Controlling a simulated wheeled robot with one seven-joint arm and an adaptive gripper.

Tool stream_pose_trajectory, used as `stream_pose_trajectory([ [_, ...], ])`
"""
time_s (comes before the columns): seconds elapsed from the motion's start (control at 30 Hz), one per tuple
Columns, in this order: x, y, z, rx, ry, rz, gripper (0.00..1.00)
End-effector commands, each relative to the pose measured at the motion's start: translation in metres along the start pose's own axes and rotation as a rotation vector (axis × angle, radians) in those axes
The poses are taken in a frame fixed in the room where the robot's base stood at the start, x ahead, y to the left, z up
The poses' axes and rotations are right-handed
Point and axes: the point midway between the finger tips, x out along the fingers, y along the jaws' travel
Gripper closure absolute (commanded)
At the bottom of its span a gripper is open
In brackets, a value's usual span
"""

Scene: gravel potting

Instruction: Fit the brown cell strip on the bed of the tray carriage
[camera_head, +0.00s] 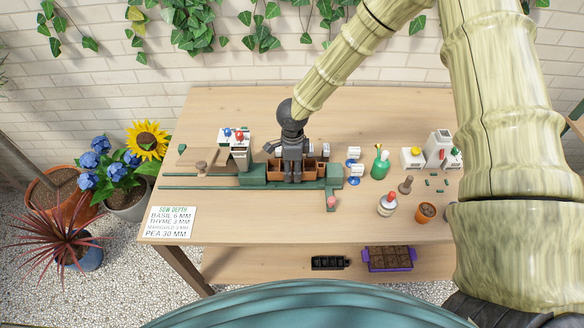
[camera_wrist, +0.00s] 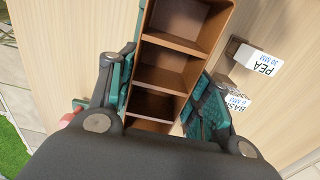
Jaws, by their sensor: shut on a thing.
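The brown cell strip (camera_head: 273,171), an open row of square cells, shows on both sides of my gripper (camera_head: 291,178) in the head view. In the wrist view the strip (camera_wrist: 172,78) runs lengthwise away between the teal finger pads of my gripper (camera_wrist: 165,95), which is shut on it across its width. The green tray carriage (camera_head: 252,175) is on the table, with green blocks at both ends of the strip. The strip is lined up along the carriage between these blocks. Whether it rests on the bed or hangs just above is hidden by my gripper.
Green rails (camera_head: 200,187) run left from the carriage. A pink knob (camera_head: 331,202) is at its front right. Small labelled blocks, one reading PEA (camera_wrist: 257,58), stand close beside the strip. A green bottle (camera_head: 380,163) and pots are to the right. The table's front middle is clear.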

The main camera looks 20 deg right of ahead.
Motion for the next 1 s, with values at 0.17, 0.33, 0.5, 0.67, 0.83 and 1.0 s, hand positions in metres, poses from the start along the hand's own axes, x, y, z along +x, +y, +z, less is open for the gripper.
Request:
stream_pose_trajectory([
  [0.17,0.003,0.0,0.0,0.0,0.0,0.0,0.68],
  [0.33,0.007,0.0,0.0,0.001,0.0,0.001,0.68],
  [0.5,0.01,0.0,0.0,0.001,0.0,0.0,0.68],
  [0.67,0.014,0.0,0.0,0.0,0.0,0.0,0.68],
  [0.83,0.017,0.0,0.0,0.0,0.0,0.0,0.68],
  [1.0,0.018,0.0,0.0,0.0,0.0,0.0,0.68],
])
